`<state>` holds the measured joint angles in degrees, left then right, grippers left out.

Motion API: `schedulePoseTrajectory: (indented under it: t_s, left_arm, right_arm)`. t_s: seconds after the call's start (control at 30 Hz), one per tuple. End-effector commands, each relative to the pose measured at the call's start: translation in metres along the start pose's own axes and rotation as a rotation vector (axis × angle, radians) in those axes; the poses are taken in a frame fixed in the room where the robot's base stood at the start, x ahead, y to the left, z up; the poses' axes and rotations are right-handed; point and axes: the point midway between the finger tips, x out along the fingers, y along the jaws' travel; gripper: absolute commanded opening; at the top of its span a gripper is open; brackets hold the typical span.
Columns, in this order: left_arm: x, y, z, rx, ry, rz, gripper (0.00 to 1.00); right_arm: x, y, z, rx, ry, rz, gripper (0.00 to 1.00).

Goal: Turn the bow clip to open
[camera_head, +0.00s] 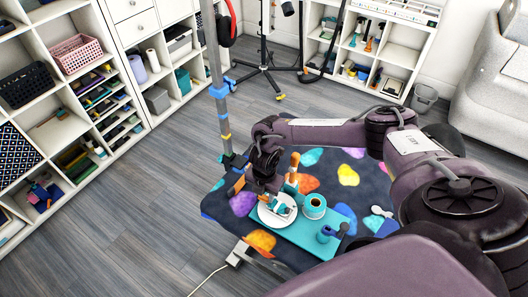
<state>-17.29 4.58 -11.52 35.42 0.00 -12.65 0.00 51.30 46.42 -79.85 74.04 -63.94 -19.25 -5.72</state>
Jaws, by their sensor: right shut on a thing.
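A grey upright pole (222,110) with blue and yellow fittings stands at the far left edge of the grooming table (212,207). At its foot is a small blue and tan clip (234,178), which I take as the bow clip. My right arm reaches across from the right, and its dark gripper (248,176) is shut at this clip. The fingertips are small and partly hidden by the wrist, so the exact grip and the clip's angle are hard to tell. My left gripper is not in view.
On the patterned table top, a teal tray (290,236) holds a white dish (270,217), a tape-like roll (314,206) and a blue item (325,234). An orange-topped bottle (293,170) stands behind. A black-legged stand (266,70) and shelves lie beyond. Floor at left is clear.

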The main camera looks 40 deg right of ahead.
Motion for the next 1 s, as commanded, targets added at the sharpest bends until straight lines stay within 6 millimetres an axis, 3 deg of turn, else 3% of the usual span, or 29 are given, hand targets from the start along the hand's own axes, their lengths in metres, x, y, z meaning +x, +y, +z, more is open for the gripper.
schedulePoseTrajectory:
  t_s: [1.0]
  left_arm:
    - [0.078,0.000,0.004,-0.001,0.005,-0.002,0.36]
  right_arm:
    - [0.003,0.004,0.006,-0.905,-0.002,0.003,0.15]
